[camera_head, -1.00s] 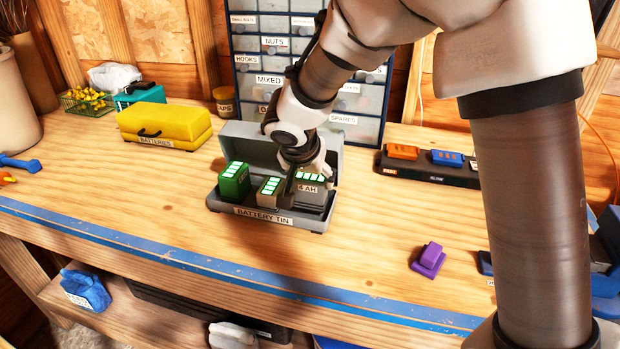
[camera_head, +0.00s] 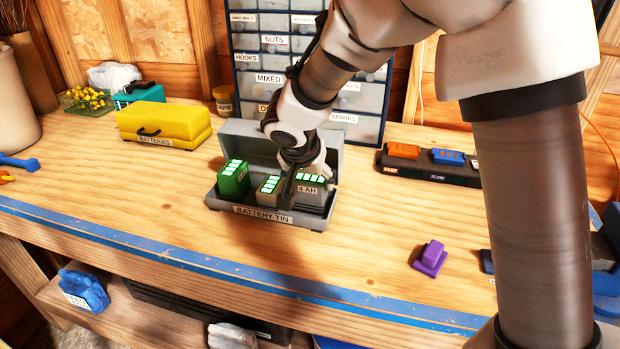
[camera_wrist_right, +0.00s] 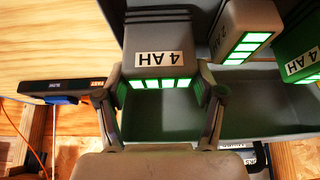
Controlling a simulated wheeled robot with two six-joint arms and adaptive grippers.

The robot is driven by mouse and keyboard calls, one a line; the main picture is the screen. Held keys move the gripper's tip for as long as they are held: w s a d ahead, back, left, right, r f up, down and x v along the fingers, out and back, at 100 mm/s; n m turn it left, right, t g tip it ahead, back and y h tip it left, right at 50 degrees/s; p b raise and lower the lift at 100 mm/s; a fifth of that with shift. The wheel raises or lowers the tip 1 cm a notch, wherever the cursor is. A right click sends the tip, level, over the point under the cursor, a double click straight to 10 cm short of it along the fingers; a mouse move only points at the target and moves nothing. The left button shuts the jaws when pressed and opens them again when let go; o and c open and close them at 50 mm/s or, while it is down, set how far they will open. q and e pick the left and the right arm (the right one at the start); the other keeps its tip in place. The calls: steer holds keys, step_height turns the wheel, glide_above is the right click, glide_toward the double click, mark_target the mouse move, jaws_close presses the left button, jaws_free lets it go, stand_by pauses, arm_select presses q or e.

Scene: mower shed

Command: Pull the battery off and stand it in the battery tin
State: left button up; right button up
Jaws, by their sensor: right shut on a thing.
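The grey battery tin (camera_head: 212,203) stands on the bench with its lid up. A grey battery labelled 4 AH (camera_head: 309,190) is upright in its right part; it also shows in the right wrist view (camera_wrist_right: 160,58). My right gripper (camera_head: 297,178) reaches down over the tin. In the wrist view its fingers (camera_wrist_right: 163,92) lie at both sides of this battery, shut on it. I cannot tell whether its base touches the tin floor. A green battery (camera_head: 233,181) and another grey battery (camera_head: 268,190) stand in the tin to its left. My left gripper is out of view.
A yellow batteries case (camera_head: 165,122) is behind left of the tin. A dark charger strip (camera_head: 430,170) with orange and blue pieces lies to the right. A purple block (camera_head: 429,257) is at front right. The bench in front of the tin is clear.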

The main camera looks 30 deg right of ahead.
steer(key=shift+f, duration=0.15)
steer(key=o, duration=1.5)
